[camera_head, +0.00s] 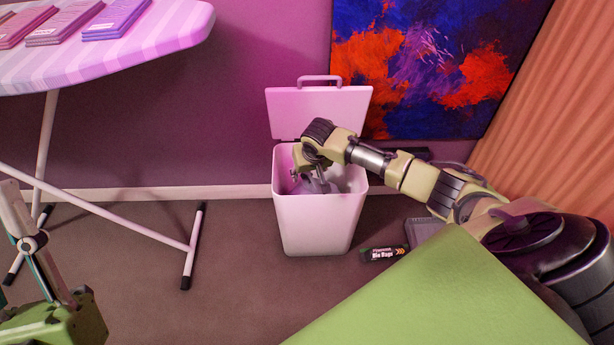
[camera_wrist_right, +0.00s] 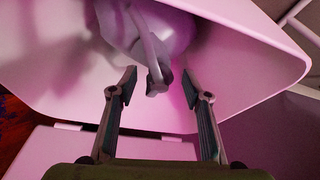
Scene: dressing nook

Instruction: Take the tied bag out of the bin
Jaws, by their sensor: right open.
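The white bin (camera_head: 318,225) stands on the floor with its lid (camera_head: 320,112) tipped back open against the wall. A grey tied bag (camera_head: 315,186) lies inside it, largely hidden by the bin's walls and my arm. In the wrist view, the bag (camera_wrist_right: 170,32) has a narrow neck ending in a dark knot (camera_wrist_right: 157,80). My right gripper (camera_head: 303,176) reaches down into the bin mouth. In the wrist view, its two fingers (camera_wrist_right: 158,88) are spread either side of the knot, not closed on it. My left gripper (camera_head: 45,262) is at the lower left, partly cut off.
A bin bags box (camera_head: 382,254) lies on the floor right of the bin, beside a dark grey flat item (camera_head: 421,232). An ironing board (camera_head: 150,35) with folded cloths stands left. A painting (camera_head: 430,60) and orange curtain (camera_head: 555,120) are behind.

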